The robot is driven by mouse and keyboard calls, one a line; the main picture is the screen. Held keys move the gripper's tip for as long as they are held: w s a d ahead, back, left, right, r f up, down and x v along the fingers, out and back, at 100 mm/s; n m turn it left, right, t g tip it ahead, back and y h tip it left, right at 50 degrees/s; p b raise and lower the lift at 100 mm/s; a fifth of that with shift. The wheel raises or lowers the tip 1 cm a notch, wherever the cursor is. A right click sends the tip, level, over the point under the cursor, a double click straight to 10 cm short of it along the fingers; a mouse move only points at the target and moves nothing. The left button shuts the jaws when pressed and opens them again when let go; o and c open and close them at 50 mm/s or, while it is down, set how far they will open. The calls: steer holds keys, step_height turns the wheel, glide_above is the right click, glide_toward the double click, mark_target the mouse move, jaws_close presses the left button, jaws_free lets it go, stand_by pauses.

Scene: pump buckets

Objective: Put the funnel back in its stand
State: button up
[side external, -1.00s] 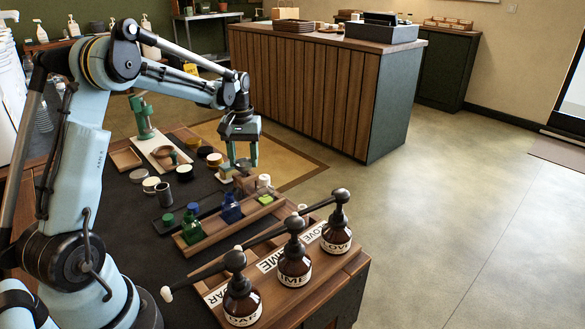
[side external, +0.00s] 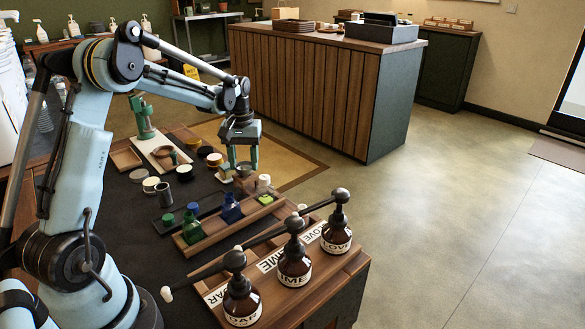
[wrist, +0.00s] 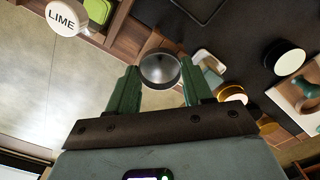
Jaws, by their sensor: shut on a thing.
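The funnel (wrist: 160,68) is a grey metal cup with a round rim, seen between the green fingers of my gripper (wrist: 158,82) in the wrist view. My gripper (side external: 241,166) is shut on it. In the side view the funnel (side external: 244,169) is small and partly covered by the fingers. It is at a small brown wooden block (side external: 246,184), which looks like the stand. The funnel appears over or in this block; I cannot tell whether it is seated. The fingers partly hide the block's top.
A wooden tray (side external: 190,250) with green and blue bottles lies in front. Three brown pump bottles (side external: 294,262) with long dark spouts stand nearer the camera. Several round jars and lids and a dark metal cup (side external: 184,173) lie left of the block. A white-capped bottle (side external: 264,181) stands close right.

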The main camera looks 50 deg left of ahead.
steer(key=shift+f, duration=0.15)
steer(key=o, duration=1)
steer(key=shift+r, duration=3.55)
